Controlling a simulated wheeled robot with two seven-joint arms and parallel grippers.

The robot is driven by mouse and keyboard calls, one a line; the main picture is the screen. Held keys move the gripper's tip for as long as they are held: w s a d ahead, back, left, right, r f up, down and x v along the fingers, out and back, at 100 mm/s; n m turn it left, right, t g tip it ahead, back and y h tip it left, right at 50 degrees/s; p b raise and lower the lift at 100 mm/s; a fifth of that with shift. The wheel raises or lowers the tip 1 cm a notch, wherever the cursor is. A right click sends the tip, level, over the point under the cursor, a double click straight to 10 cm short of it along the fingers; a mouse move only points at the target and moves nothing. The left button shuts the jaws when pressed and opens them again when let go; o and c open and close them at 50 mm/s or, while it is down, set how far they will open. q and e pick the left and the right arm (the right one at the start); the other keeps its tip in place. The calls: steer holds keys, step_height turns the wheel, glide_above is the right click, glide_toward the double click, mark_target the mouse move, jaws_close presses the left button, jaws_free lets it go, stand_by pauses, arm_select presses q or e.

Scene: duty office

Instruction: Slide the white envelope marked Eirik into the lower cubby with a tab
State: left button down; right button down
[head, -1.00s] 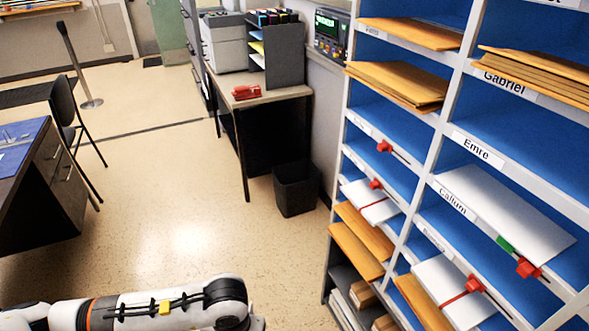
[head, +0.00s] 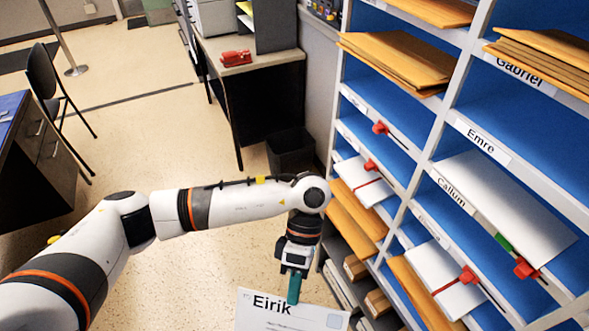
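The white envelope marked Eirik (head: 268,318) is at the bottom middle of the head view, its lower part cut off by the picture edge. My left gripper (head: 294,288) points down with its fingers shut on the envelope's upper edge. The blue cubby shelf (head: 440,150) fills the right side, to the right of the envelope and apart from it. Red tabs show in the left column (head: 380,128), (head: 370,165) and in lower cubbies (head: 468,275), (head: 525,268); a green tab (head: 503,243) sits below the Callum label (head: 452,192). My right gripper is not in view.
White envelopes (head: 500,205), (head: 432,272) and brown envelopes (head: 395,60) lie in several cubbies, some sticking out. A black bin (head: 290,150) and a desk (head: 265,60) stand behind my arm. A chair (head: 48,85) is at left. The floor between is clear.

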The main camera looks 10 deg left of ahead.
arm_select(q)
steer(key=w+d+r+n+t+h+p, duration=0.15)
steer(key=w+r+n+t+h, duration=0.6)
steer(key=n+h, duration=0.8)
steer(key=w+a+r+n+t+p, duration=0.1)
steer(key=w+a+r+n+t, duration=0.15)
steer(key=w+n+t, duration=0.3)
steer(key=w+a+r+n+t+p, duration=0.1)
steer(key=w+a+r+n+t, duration=0.15)
steer(key=w+n+t, duration=0.3)
steer(key=w+d+f+b, duration=0.4)
steer(key=w+d, duration=0.5)
steer(key=d, duration=0.2)
steer(key=shift+d+m+y+b, duration=0.2)
steer(key=shift+m+y+b, duration=0.15)
steer(key=shift+m+b, duration=0.1)
steer(key=c, duration=1)
jaws_free()
